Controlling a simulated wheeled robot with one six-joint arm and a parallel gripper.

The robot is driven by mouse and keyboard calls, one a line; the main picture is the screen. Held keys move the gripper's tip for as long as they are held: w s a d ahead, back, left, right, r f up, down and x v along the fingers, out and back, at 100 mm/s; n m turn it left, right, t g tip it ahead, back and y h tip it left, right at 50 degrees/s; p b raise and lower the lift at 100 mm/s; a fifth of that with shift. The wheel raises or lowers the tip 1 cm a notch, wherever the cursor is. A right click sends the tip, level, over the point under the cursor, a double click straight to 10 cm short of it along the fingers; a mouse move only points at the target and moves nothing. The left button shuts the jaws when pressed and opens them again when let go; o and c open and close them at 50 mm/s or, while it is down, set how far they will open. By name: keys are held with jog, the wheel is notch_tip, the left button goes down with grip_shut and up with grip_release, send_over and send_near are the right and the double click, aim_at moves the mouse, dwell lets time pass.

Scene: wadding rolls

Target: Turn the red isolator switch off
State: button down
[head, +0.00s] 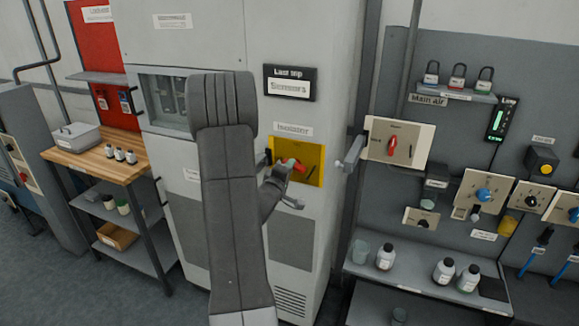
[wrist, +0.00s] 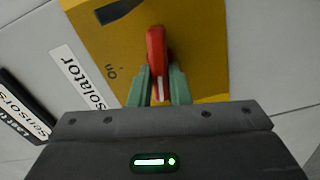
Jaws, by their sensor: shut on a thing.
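The isolator switch is a red handle (head: 292,163) on a yellow plate (head: 313,160), below an "Isolator" label (head: 293,129) on the tall grey cabinet. In the wrist view the red handle (wrist: 156,48) carries a white stripe near its lower end. The word "on" is printed on the yellow plate (wrist: 200,50) left of the handle. In the head view the handle lies near level, slightly tilted. My gripper (wrist: 160,85) has its green fingers shut on the handle, one on each side. An "off" mark is not visible. My arm hides part of the plate in the head view.
A similar red knob (head: 392,147) on a cream plate sits to the right, beyond a grey lever handle (head: 351,153) at the cabinet's edge. A "Last trip" sign (head: 290,83) is above. A wooden-topped bench (head: 85,165) stands left. Shelves with bottles are at right.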

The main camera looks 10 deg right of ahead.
jog(key=shift+f+n, duration=0.1)
jog(key=shift+n, duration=1)
jog(key=shift+p, duration=0.3)
jog(key=c, duration=1.4)
grip_release()
jog(key=shift+o, duration=0.2)
jog(key=b+v, duration=0.3)
jog(key=v, duration=1.1)
jog(key=shift+b, duration=0.35)
jog(key=shift+w, duration=0.15)
